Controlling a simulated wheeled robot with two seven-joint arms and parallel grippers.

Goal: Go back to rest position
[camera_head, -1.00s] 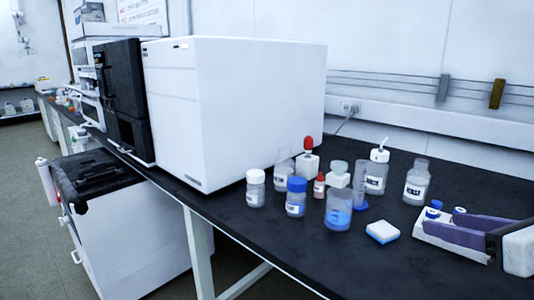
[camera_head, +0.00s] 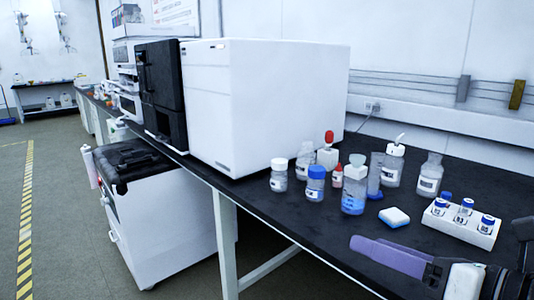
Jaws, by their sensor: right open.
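My right gripper (camera_head: 366,245) comes in from the lower right of the head view, its purple fingers pointing left. It is open, with nothing seen between its fingers. It is over the bench's front edge, in front of and left of a white rack (camera_head: 453,232) and apart from it. The rack holds several blue-capped vials (camera_head: 465,208). My left gripper is not in view.
The black bench (camera_head: 275,222) carries several bottles, including a blue-capped one (camera_head: 315,184), and a small blue-and-white block (camera_head: 394,217). A large white instrument (camera_head: 270,110) stands behind left. A white cabinet (camera_head: 165,225) stands below. Floor at left is clear.

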